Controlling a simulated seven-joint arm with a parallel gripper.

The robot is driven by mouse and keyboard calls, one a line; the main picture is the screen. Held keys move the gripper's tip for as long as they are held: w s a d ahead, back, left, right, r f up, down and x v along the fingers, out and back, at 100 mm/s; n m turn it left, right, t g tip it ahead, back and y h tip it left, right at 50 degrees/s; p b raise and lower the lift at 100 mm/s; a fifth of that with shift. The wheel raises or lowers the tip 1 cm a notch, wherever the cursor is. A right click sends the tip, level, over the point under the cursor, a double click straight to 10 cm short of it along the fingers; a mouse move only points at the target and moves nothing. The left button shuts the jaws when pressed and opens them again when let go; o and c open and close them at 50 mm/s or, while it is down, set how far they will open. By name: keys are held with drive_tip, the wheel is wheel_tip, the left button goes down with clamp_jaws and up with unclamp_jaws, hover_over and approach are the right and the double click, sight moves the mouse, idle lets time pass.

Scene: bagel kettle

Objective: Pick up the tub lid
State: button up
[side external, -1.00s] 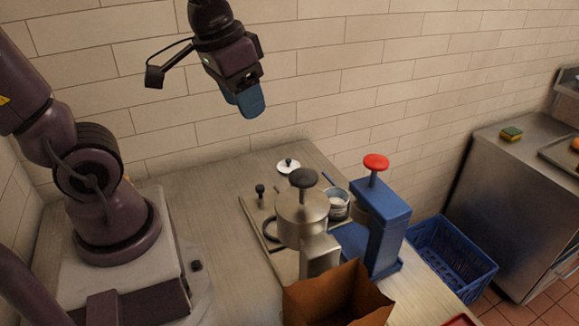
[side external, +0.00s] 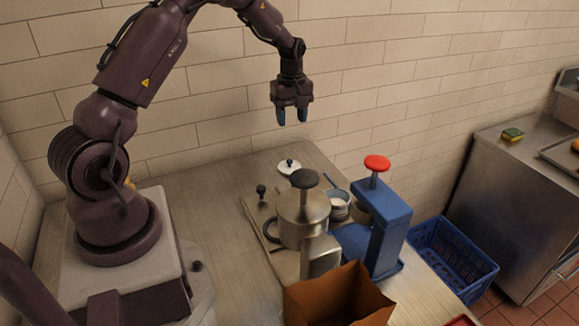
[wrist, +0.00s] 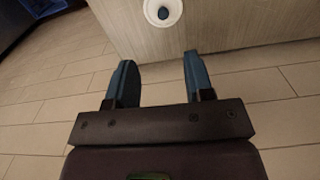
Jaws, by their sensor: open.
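The tub lid (side external: 284,168) is a small white disc with a dark knob, lying on the table near its back edge by the wall. It also shows at the top of the wrist view (wrist: 163,10), ahead of the fingertips. My gripper (side external: 292,123) hangs in the air above the lid, fingers pointing down, with clear space between them and the lid. In the wrist view my gripper (wrist: 158,62) has its two blue fingers apart with nothing between them. A small open white tub (side external: 339,205) stands right of the lid, partly hidden by a metal pot.
The metal pot (side external: 302,222) with a dark knob and a blue press (side external: 385,230) with a red knob stand in front of the lid. A brown paper bag (side external: 338,298) is at the front. A blue crate (side external: 452,258) sits right.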

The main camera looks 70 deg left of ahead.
hover_over(290, 160)
wheel_tip(290, 160, down, 8)
drive_tip(key=shift+w+d+r, duration=0.1)
drive_tip(key=shift+d, duration=0.05)
drive_tip(key=shift+a+f, duration=0.15)
drive_tip(key=shift+f, duration=1.2)
drive_tip(key=shift+a+f, duration=0.1)
drive_tip(key=shift+f, duration=1.2)
clamp_jaws()
